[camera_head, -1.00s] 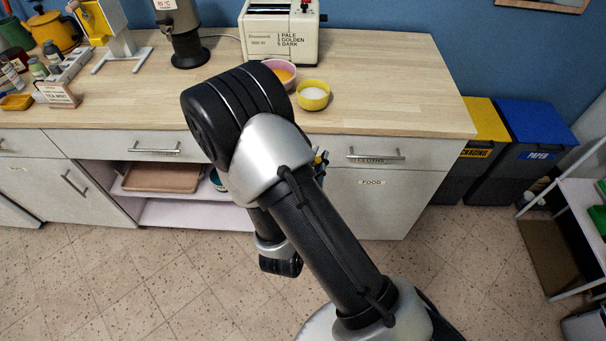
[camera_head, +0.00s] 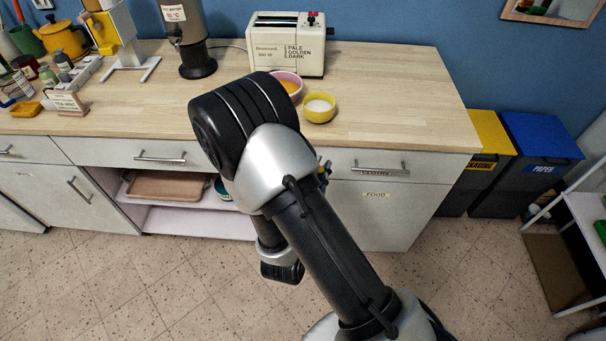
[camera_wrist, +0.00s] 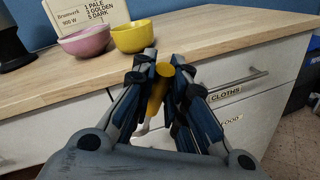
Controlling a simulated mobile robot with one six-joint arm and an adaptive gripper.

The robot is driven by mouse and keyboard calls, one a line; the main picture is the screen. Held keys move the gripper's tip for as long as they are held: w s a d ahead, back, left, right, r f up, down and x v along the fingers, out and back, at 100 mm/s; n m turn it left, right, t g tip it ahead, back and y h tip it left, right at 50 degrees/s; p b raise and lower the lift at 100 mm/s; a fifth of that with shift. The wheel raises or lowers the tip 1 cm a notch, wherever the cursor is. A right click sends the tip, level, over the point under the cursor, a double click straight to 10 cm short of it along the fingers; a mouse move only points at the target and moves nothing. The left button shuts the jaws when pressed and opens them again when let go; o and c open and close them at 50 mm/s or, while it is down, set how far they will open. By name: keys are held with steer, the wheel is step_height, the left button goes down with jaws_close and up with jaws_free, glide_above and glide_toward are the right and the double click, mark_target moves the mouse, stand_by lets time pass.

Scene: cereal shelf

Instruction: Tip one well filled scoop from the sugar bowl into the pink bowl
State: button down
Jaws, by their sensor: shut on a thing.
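The yellow sugar bowl (camera_head: 319,109), with white contents, stands on the wooden counter. The pink bowl (camera_head: 297,78) stands just behind and left of it, with something orange inside. In the wrist view the pink bowl (camera_wrist: 84,42) and yellow bowl (camera_wrist: 131,37) stand side by side beyond my fingers. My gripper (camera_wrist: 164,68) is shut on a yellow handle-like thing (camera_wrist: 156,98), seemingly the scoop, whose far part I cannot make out. My gripper is in front of the counter's drawer fronts, apart from both bowls. In the head view my arm hides most of it.
A cream toaster (camera_head: 288,45) stands behind the bowls, with a dark dispenser (camera_head: 190,40) to its left. The counter (camera_head: 410,100) right of the bowls is clear. Its front edge and drawer handles (camera_head: 381,169) face my arm. Bins (camera_head: 520,160) stand right.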

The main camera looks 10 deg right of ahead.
steer(key=shift+w+a+r+n+p, duration=0.2)
steer(key=shift+w+n+p, duration=0.1)
steer(key=shift+p, duration=0.45)
steer(key=shift+s+d+f+m+b, duration=0.35)
steer(key=shift+s+m+b, duration=0.2)
steer(key=shift+b, duration=0.7)
stand_by(0.5)
steer(key=shift+a, duration=0.1)
